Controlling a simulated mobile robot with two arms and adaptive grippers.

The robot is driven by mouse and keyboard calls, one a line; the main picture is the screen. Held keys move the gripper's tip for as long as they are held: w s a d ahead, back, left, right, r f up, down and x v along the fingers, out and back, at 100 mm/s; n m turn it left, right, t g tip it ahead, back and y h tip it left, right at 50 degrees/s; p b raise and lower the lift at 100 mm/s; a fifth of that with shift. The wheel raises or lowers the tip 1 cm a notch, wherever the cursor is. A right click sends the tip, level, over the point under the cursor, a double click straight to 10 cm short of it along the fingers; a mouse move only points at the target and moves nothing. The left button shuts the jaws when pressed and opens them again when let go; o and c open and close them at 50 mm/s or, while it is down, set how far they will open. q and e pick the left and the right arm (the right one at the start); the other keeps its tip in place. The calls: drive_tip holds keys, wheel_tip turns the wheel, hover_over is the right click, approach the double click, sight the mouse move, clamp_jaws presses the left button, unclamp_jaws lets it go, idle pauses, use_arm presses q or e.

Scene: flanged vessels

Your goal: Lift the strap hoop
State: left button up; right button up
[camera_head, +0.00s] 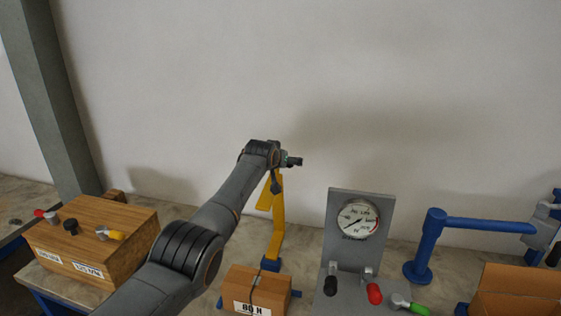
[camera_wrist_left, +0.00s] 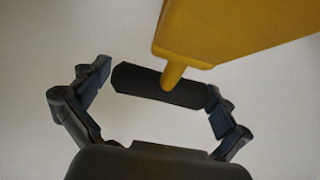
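My left gripper (camera_head: 291,161) is at the top of a yellow stand (camera_head: 279,225) in the head view, partly hiding that top. In the left wrist view, the left gripper (camera_wrist_left: 158,82) has its fingers spread wide. A black band (camera_wrist_left: 145,83), which looks like part of the strap hoop, lies across the space between them, its right end near or against the right finger. A yellow peg (camera_wrist_left: 173,77) from the stand's plate (camera_wrist_left: 220,30) overlaps the band. I cannot tell whether they touch. The rest of the hoop is not clearly visible. My right gripper is not in view.
A wooden box (camera_head: 95,240) with coloured handles stands at left. A smaller strapped box (camera_head: 255,291) sits in front of the stand. A grey gauge panel (camera_head: 345,255) and a blue post with a side bar (camera_head: 427,245) stand to the right. A wall is behind.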

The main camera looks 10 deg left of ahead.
use_arm(q)
drive_tip(key=shift+s+r, duration=0.25)
drive_tip(key=shift+s, duration=0.25)
drive_tip(key=shift+v, duration=5.45)
drive_tip(key=shift+f, duration=0.1)
